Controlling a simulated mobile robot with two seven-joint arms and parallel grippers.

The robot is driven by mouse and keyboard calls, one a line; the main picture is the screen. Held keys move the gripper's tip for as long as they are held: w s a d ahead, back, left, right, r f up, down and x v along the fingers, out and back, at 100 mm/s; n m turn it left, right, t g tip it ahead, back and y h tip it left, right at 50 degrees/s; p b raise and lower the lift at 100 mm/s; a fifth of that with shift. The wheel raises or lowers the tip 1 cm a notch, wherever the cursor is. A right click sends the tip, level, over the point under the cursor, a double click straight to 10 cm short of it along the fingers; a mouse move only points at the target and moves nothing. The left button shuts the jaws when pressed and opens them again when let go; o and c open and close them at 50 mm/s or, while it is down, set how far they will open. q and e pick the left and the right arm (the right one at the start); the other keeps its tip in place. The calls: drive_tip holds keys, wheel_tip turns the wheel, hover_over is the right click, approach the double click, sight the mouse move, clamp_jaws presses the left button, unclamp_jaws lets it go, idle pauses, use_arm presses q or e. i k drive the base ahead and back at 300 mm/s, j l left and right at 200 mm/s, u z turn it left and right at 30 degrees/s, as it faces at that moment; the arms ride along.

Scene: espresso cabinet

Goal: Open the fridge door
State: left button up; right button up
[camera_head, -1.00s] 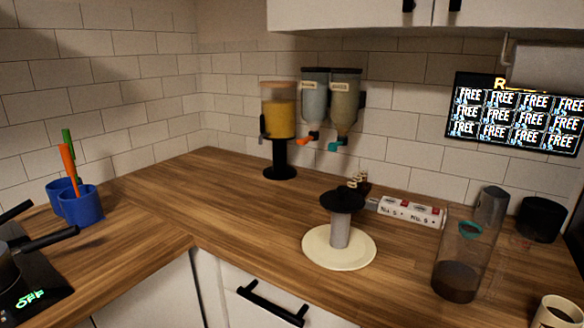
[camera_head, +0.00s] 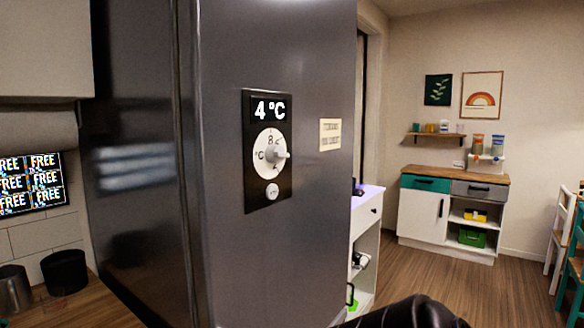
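The fridge (camera_head: 130,230) is a tall dark grey block filling the left-centre of the head view, very close to me. Its broad face (camera_head: 230,260), toward the right, carries a black panel with a "4 °C" display (camera_head: 270,108) and a white round dial (camera_head: 270,155). A vertical edge or seam runs down between this face and the narrower face on the left. No handle shows, and I see no open gap. Neither gripper is in view. A dark rounded part at the bottom, right of centre, looks like part of my arm.
A wooden counter (camera_head: 75,312) with dark cups is at the lower left, below the "FREE" screen (camera_head: 30,185). A white shelf unit (camera_head: 366,240) stands just right of the fridge. Bare wood floor (camera_head: 430,275) stretches right toward a small cabinet (camera_head: 420,215) and chairs.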

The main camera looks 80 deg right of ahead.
sight(254, 75)
drive_tip(key=k+j+z, duration=0.1)
drive_tip(key=z, duration=2.25)
drive_tip(key=k+l, duration=0.05)
drive_tip(key=l, duration=0.05)
